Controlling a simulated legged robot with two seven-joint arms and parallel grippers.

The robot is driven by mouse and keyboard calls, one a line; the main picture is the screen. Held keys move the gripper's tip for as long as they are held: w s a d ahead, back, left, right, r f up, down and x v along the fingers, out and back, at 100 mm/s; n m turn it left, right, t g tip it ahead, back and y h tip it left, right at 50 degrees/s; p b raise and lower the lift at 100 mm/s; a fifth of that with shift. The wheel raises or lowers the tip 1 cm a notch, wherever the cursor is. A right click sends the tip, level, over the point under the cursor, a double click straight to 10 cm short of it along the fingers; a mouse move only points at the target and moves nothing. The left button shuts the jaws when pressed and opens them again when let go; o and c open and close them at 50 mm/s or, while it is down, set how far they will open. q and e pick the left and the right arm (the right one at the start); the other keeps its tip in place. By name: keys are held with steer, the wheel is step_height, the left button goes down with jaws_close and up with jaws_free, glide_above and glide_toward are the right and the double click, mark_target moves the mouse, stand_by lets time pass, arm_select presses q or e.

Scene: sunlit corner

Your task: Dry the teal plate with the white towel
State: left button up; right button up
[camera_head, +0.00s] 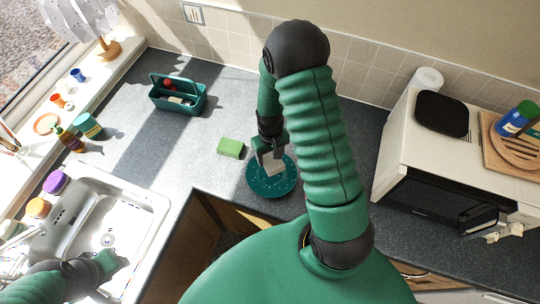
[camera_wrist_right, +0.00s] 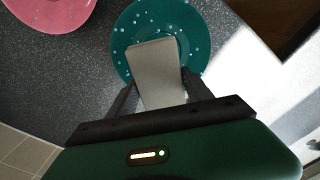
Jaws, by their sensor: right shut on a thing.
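The teal plate (camera_head: 284,187) lies on the dark counter near its front edge, with pale spots like water drops on it. It also shows in the right wrist view (camera_wrist_right: 185,22). My right gripper (camera_head: 270,152) is over the plate, shut on the white towel (camera_head: 274,165). In the right wrist view the towel (camera_wrist_right: 158,65) is a small pale folded piece between the fingers (camera_wrist_right: 158,84), lying over the plate's middle. Whether it touches the plate is hard to tell.
A green sponge (camera_head: 231,148) lies left of the plate. A teal caddy (camera_head: 179,95) stands farther back. The sink (camera_head: 140,212) is at left, a microwave (camera_head: 425,150) at right. A pink round thing (camera_wrist_right: 48,14) shows in the right wrist view.

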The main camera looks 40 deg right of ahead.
steer(key=shift+f, duration=0.1)
step_height(320, 180, up, 3)
steer(key=p, duration=0.2)
steer(key=shift+p, duration=0.35)
stand_by(0.3)
